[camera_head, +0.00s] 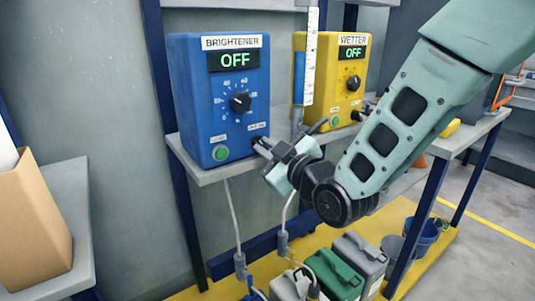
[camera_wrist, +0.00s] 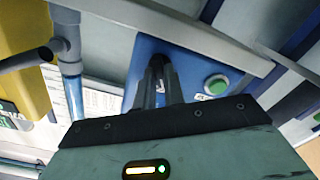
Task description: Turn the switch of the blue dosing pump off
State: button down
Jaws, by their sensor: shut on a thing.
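The blue dosing pump (camera_head: 217,125), labelled BRIGHTENER, stands upright on a grey shelf, and its display (camera_head: 235,60) reads OFF. Its front has a black dial (camera_head: 240,102), a green button (camera_head: 220,153) and a black switch at the lower right, mostly covered by my gripper. My gripper (camera_head: 262,146) reaches that lower right corner from the right, fingers closed together at the switch. In the wrist view the fingers (camera_wrist: 164,85) point at the blue front and are shut on the black switch (camera_wrist: 159,62), with the green button (camera_wrist: 216,85) to their right.
A yellow pump (camera_head: 343,85) labelled WETTER, also reading OFF, stands to the right behind a clear graduated tube (camera_head: 311,55). Grey and green canisters (camera_head: 335,275) stand below the shelf (camera_head: 205,175). A cardboard box (camera_head: 32,225) is at the left.

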jog(key=shift+n, duration=0.4)
jog(key=c, duration=1.5)
grip_release()
